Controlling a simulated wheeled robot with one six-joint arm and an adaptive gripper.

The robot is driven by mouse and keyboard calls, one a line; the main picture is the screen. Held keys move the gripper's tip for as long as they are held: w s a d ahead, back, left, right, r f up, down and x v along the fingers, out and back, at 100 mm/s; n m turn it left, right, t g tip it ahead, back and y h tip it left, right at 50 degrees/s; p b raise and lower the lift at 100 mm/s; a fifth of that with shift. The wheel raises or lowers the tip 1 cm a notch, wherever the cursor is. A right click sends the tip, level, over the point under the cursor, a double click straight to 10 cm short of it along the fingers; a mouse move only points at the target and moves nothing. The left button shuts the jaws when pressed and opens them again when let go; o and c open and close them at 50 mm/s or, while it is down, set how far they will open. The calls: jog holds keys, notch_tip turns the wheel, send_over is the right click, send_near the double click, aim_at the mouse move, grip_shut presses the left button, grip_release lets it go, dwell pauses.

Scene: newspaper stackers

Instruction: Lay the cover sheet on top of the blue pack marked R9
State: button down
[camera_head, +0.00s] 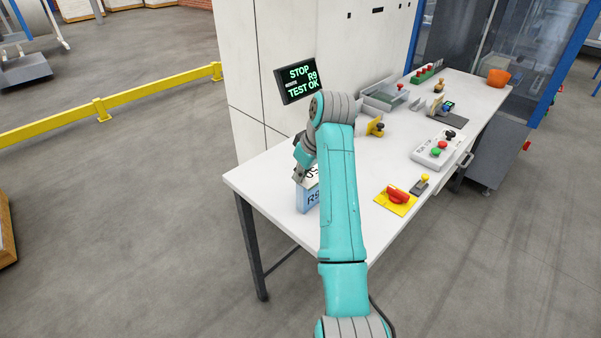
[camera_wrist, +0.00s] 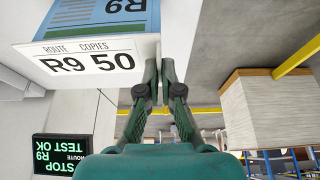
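The blue pack (camera_head: 308,201) marked R9 stands near the left end of the white table; its blue face also shows in the wrist view (camera_wrist: 98,16). The white cover sheet (camera_wrist: 95,60), printed "ROUTE COPIES R9 50", is at the top of the pack, and part of it shows in the head view (camera_head: 312,178). My gripper (camera_wrist: 159,66) has its fingers close together at the sheet's edge and appears shut on it. I cannot tell whether the sheet touches the pack or is just above it. My arm hides part of both in the head view.
A black display (camera_head: 298,81) reads STOP R9 TEST OK at the white cabinet (camera_head: 277,40). To the right on the table (camera_head: 365,170) are a red knob on a yellow plate (camera_head: 397,196), a button box (camera_head: 436,150), a grey tray (camera_head: 385,96) and an orange bowl (camera_head: 498,78).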

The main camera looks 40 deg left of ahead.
jog(key=shift+f, duration=0.1)
jog(key=c, duration=1.2)
grip_release()
jog(key=shift+c, duration=0.2)
jog(key=v, duration=0.7)
jog(key=shift+r, duration=0.25)
jog(key=shift+d, duration=0.1)
